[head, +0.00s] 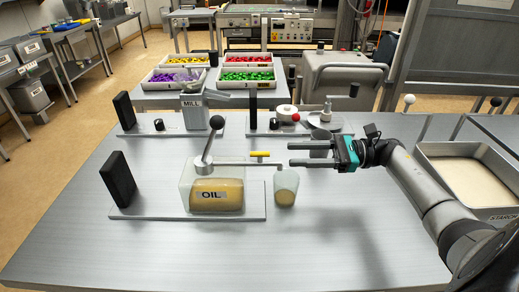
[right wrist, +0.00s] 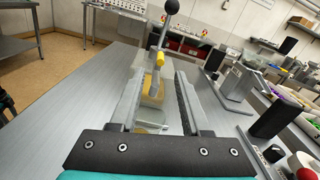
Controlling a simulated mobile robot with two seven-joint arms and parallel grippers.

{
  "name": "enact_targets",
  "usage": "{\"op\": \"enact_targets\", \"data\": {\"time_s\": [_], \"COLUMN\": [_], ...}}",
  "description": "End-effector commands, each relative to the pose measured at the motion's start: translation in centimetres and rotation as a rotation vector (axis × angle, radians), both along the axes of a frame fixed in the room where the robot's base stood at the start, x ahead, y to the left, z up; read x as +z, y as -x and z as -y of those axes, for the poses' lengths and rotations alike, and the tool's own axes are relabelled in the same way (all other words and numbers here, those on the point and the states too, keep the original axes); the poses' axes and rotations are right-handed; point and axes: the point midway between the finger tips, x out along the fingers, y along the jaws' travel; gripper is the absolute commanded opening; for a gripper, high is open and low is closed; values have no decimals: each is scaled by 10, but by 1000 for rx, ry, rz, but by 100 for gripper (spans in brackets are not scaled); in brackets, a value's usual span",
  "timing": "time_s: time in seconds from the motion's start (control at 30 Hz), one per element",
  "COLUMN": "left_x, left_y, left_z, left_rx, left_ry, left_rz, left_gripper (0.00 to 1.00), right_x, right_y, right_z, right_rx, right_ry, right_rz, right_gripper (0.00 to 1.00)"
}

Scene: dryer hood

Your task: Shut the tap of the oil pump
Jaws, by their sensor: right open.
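The oil pump (head: 212,188) is a clear tank labelled OIL with amber oil inside, on a grey base plate. A lever with a black ball knob (head: 217,122) rises from its top. A thin spout runs right from it, with a yellow tap handle (head: 260,154) on top, lying roughly along the spout. A cup (head: 286,187) with some amber oil in its bottom stands under the spout's end. My right gripper (head: 290,154) is open and empty, right of the tap, its fingers pointing left. In the right wrist view the yellow tap (right wrist: 161,56) shows ahead between the fingers (right wrist: 158,75), not touched.
A black block (head: 118,179) stands on the pump's base, left of the tank. Behind are the mill (head: 193,112) and another station with a red knob (head: 296,117). A tray of white powder (head: 470,172) is at right. The front of the table is clear.

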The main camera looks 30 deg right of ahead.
Motion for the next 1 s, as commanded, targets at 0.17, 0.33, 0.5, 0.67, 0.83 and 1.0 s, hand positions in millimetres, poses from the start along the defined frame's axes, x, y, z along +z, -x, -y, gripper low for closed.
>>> {"op": "enact_targets", "data": {"time_s": [0.17, 0.33, 0.5, 0.67, 0.83, 1.0], "left_x": [13, 21, 24, 24, 24, 24], "left_y": [-4, -8, -8, -8, -8, -8], "left_z": [0, 1, 0, 0, 0, 0], "left_rx": [0, 0, 0, 1, 1, 1], "left_ry": [1, 2, 1, 1, 1, 1], "left_rz": [8, 14, 15, 15, 15, 14], "left_gripper": [67, 67, 67, 67, 67, 67], "right_x": [4, 2, 1, 0, 0, 0], "right_y": [-21, -37, -46, -49, -49, -48], "right_z": [-35, -60, -75, -79, -79, -79], "right_rx": [2, 2, 0, -1, -1, -1], "right_ry": [-3, -2, -1, 0, 0, 0], "right_rz": [4, 1, 1, 0, 0, 0], "right_gripper": [47, 47, 47, 47, 47, 32]}}
